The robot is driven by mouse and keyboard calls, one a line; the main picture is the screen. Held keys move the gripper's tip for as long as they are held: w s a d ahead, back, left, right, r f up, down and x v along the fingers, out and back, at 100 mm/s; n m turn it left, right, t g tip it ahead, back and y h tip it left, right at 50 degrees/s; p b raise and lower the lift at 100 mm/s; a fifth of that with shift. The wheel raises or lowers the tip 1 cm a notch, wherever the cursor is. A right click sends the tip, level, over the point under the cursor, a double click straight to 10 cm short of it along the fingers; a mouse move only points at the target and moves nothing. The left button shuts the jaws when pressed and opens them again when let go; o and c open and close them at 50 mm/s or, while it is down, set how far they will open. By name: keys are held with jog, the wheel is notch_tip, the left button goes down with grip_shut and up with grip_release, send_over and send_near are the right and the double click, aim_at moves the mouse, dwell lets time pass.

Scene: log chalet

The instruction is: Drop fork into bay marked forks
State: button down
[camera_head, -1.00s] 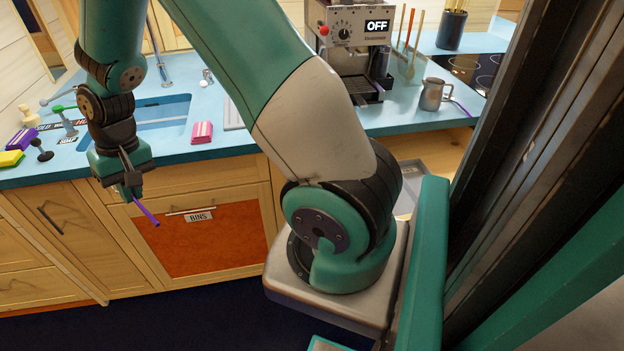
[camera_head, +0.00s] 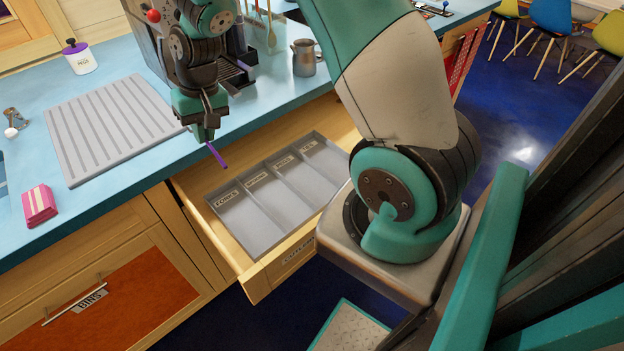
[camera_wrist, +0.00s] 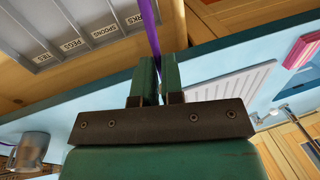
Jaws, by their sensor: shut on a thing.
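My gripper (camera_head: 205,136) hangs over the left end of the open drawer, near the counter's front edge. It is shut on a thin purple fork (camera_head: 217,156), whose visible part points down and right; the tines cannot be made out. In the wrist view the purple fork (camera_wrist: 151,30) runs out between the two fingers (camera_wrist: 156,84). The bay marked forks (camera_head: 250,219) is the leftmost of several bays in a grey tray, to the right of and below the fork. Its label, partly covered in the wrist view (camera_wrist: 134,18), lies beside the purple fork there.
The wooden drawer (camera_head: 248,284) stands pulled out under the blue counter. A ribbed grey drainer (camera_head: 110,125), a pink sponge (camera_head: 39,205) and a metal jug (camera_head: 304,58) stand on the counter. A coffee machine (camera_head: 160,45) is behind my gripper. Other bays carry spoons and pegs labels.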

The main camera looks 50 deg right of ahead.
jog(key=shift+n, duration=0.9)
jog(key=s+d+f+b, duration=0.1)
jog(key=f+b, duration=0.4)
jog(key=f, duration=0.3)
jog(key=s+f+b, duration=0.1)
jog(key=f+b, duration=0.4)
jog(key=f, duration=0.3)
jog(key=s+d+f+b, duration=0.1)
jog(key=f+b, duration=0.5)
jog(key=f, duration=0.2)
jog(key=shift+s+d+f, duration=0.25)
jog(key=shift+s+d, duration=0.05)
jog(key=shift+s, duration=0.1)
jog(key=c, duration=1.2)
grip_release()
jog(key=shift+o, duration=0.2)
jog(key=shift+r, duration=0.1)
jog(key=d+r+p, duration=0.1)
jog(key=d+r, duration=0.2)
jog(key=r, duration=1.4)
jog(key=shift+s+d+p, duration=0.15)
jog(key=shift+s+p, duration=0.05)
jog(key=shift+p, duration=0.15)
